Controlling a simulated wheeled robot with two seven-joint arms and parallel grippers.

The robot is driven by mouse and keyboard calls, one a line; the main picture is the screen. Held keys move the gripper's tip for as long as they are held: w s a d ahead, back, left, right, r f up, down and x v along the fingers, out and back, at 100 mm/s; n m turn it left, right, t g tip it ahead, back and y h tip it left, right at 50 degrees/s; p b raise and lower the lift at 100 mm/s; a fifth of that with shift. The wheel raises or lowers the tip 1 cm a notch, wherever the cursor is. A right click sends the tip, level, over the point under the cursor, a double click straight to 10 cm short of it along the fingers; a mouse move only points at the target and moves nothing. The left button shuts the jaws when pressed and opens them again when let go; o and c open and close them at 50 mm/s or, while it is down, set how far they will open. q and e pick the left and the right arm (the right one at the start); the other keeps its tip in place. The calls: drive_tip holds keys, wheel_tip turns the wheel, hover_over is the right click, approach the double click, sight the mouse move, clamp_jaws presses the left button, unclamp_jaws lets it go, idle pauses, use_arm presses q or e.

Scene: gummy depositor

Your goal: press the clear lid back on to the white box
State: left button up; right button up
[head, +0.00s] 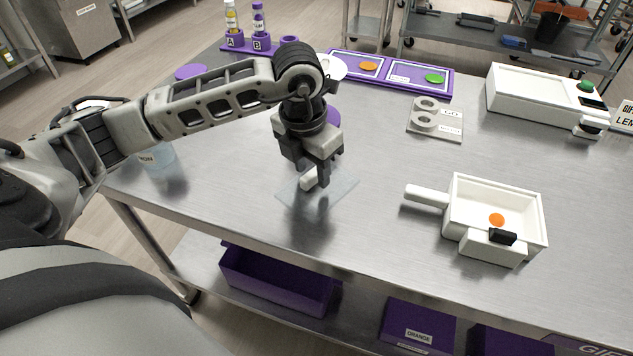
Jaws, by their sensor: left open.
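The clear lid (342,189) lies flat on the steel table, left of the white box. It is a see-through sheet with a small white grip (309,181) on top. The white box (457,200) stands open on the table, with a handle on its left side and a black piece on its front. An orange disc (497,219) shows inside it. My left gripper (316,180) points down over the lid, open, with its fingertips by the white grip. I cannot tell whether they touch it. My right gripper is not in view.
A white machine with a green button (586,86) stands at the back right. A grey stand with rings (451,130) and a purple tray (395,91) with coloured discs are behind the box. The table between lid and box is clear.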

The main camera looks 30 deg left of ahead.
use_arm(q)
clamp_jaws()
drive_tip(key=shift+r, duration=0.1)
drive_tip(key=shift+r, duration=0.6)
drive_tip(key=s+d+r, duration=0.7)
drive_tip(key=s+r, duration=0.4)
drive_tip(key=shift+s+d+r+p, duration=0.3)
drive_tip(key=shift+s+d+p, duration=0.05)
drive_tip(key=shift+s+d, duration=0.05)
